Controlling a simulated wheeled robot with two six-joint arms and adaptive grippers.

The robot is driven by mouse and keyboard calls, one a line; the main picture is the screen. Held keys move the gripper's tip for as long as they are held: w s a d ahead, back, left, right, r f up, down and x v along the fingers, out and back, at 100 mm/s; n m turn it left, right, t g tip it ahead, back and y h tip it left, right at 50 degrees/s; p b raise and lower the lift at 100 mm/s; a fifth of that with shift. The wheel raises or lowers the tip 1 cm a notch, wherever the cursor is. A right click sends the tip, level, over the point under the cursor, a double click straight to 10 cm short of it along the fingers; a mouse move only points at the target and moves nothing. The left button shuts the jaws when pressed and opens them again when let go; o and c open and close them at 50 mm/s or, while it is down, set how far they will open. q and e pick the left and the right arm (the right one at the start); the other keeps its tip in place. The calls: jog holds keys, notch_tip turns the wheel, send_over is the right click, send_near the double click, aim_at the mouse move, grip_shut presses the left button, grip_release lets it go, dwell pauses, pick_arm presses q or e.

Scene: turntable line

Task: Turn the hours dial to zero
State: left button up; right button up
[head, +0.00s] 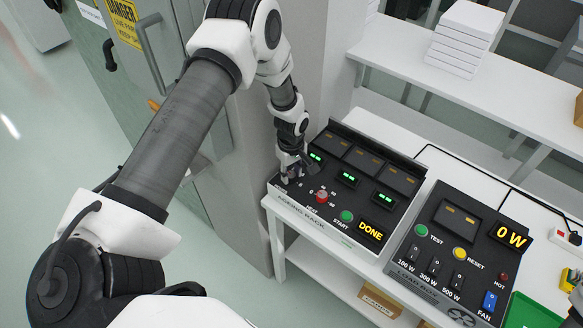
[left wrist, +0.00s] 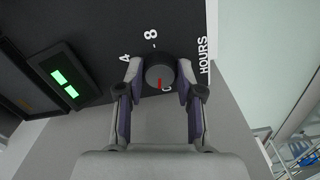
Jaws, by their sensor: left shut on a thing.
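The hours dial (left wrist: 158,68) is a round dark knob with a red pointer mark. In the left wrist view the pointer faces the bottom of the picture, close to a partly hidden character that looks like a 0. The marks 4 and 8 and the word HOURS (left wrist: 204,55) show around it. My left gripper (left wrist: 159,80) is shut on the dial, one finger on each side. In the head view the left gripper (head: 289,172) is at the left end of the aging rack panel (head: 327,207) and hides the dial. The right gripper is not in view.
The panel has a red knob (head: 321,196), a green START button (head: 346,216), a DONE display (head: 370,231) and small lit green displays (head: 348,179). A load box (head: 425,245) reading 0 W stands to the right. A grey cabinet stands left of the table.

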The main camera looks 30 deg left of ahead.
aim_at(291, 174)
pick_arm(q)
jog(key=shift+n+p, duration=0.9)
jog(key=shift+n, duration=0.7)
jog(key=shift+w, duration=0.1)
jog(key=o, duration=1)
jog(key=shift+o, duration=0.9)
jog(key=shift+a, duration=0.15)
notch_tip(291, 174, up, 12)
